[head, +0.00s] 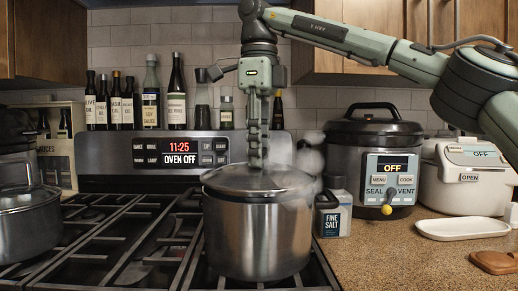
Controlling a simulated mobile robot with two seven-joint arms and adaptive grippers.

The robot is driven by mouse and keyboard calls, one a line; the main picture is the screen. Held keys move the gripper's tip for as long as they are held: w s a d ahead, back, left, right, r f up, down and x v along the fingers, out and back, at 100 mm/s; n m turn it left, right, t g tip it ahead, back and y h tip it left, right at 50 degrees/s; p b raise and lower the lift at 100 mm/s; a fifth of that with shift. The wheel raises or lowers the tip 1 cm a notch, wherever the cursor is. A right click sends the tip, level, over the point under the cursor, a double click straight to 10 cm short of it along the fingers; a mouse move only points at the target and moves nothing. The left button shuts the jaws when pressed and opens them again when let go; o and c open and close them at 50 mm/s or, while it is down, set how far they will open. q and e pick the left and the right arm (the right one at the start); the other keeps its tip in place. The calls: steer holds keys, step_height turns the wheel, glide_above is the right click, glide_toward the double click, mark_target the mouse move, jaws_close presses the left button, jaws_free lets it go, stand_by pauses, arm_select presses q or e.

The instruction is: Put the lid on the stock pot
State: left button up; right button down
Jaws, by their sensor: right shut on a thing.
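A steel stock pot (258,232) stands on the stove grates in the middle of the head view. Its metal lid (228,181) lies level across the mouth of the pot. From this angle I cannot tell whether it is fully seated on the rim or slightly above it. My right gripper (257,164) points straight down over the lid's middle and is shut on the lid. The lid's handle is hidden by the fingers. My left gripper is not in view.
Another lidded pot (25,228) stands at the left. A fine salt box (333,214), pressure cooker (373,150) and white cooker (466,172) stand on the right counter with a white tray (462,229). Bottles (177,95) line the back. Steam rises at the pot's right.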

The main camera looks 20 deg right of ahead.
steer(key=shift+f+b, duration=0.4)
steer(key=shift+f, duration=0.4)
steer(key=c, duration=1.1)
jaws_free()
step_height(320, 180, up, 7)
steer(key=shift+r, duration=0.3)
